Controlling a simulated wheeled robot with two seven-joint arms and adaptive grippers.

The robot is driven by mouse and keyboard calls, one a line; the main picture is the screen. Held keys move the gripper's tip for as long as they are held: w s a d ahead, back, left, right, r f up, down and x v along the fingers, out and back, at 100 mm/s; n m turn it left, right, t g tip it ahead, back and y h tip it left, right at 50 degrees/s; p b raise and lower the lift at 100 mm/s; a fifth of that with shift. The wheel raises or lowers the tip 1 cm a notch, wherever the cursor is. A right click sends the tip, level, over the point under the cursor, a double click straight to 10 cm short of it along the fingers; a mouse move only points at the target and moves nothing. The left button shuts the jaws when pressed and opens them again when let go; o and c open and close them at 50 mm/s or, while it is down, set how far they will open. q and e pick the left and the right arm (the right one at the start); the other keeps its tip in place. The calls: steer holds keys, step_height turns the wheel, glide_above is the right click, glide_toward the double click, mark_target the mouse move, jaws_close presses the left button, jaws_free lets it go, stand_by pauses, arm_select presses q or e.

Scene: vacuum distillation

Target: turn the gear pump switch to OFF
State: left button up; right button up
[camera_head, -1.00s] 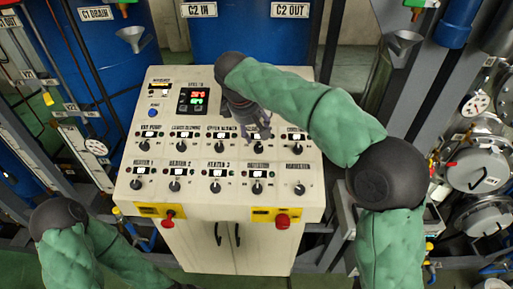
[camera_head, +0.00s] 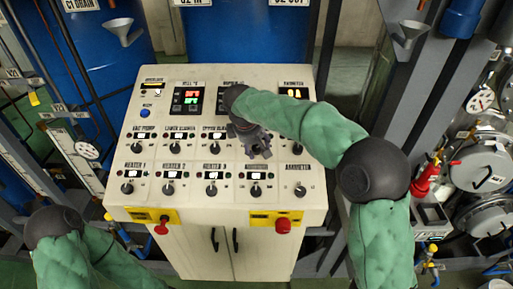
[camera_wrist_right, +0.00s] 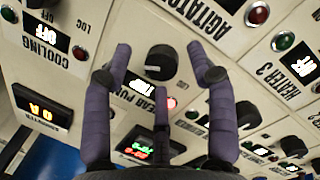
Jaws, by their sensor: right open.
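The gear pump switch is a black round knob (camera_wrist_right: 161,62) with a pale mark, on the white control panel (camera_head: 268,213). In the right wrist view it sits between the spread purple fingers of my right gripper (camera_wrist_right: 163,62), with no clear contact. The label by it reads "EAR PUMP", its first letter hidden by a finger. A lit display (camera_wrist_right: 138,86) beside the knob is partly covered, so its word is unclear. In the head view my right gripper (camera_head: 257,150) is open over the upper knob row and hides this switch. My left gripper is out of view; only its arm shows.
The cooling knob (camera_head: 297,148) is just right of my right gripper. The agitator knob (camera_head: 256,190) is below it, and the upper blower knob (camera_head: 216,147) is to the left.

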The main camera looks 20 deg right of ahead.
steer(key=shift+w+d+f, duration=0.15)
steer(key=shift+w+f, duration=0.05)
steer(key=shift+f, duration=0.45)
